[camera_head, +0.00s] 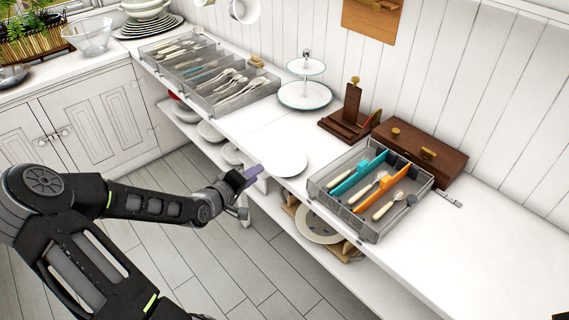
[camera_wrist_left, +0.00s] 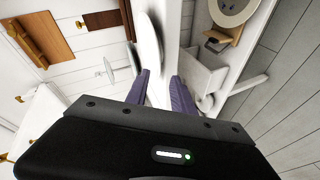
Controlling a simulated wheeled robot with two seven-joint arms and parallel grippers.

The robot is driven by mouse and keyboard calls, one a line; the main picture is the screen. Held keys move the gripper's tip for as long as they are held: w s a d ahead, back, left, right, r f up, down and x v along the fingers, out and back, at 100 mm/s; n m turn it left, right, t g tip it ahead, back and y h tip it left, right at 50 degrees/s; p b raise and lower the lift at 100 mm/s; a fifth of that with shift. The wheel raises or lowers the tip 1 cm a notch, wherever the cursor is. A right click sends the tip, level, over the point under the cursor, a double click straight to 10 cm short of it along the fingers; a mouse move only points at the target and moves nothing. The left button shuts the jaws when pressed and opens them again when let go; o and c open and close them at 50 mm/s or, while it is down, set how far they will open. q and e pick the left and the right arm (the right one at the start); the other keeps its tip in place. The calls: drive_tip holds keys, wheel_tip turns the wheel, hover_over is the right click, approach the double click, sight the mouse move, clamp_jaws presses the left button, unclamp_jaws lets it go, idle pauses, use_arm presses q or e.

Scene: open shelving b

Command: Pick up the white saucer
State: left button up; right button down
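The white saucer (camera_head: 284,162) lies flat on the white counter near its front edge. In the left wrist view it appears edge-on as a thin white disc (camera_wrist_left: 149,42), just ahead of the fingertips. My left gripper (camera_head: 250,174) is at the counter's front edge, just left of the saucer. In the left wrist view its two purple fingers (camera_wrist_left: 162,88) stand apart, with the counter edge showing between them. I see no grip on the saucer; whether a finger touches its rim, I cannot tell.
A clear cutlery tray (camera_head: 418,181) stands right of the saucer. A two-tier stand (camera_head: 306,96) and a wooden holder (camera_head: 351,117) are behind. Another cutlery organizer (camera_head: 233,109) is at the back left. Plates sit on the shelf below. The counter's right end is clear.

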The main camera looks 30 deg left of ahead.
sight(285, 163)
use_arm(q)
drive_tip(key=x, duration=0.5)
drive_tip(key=shift+w+a, duration=0.1)
drive_tip(key=shift+a, duration=0.05)
idle(0.4)
clamp_jaws()
idle(1.3)
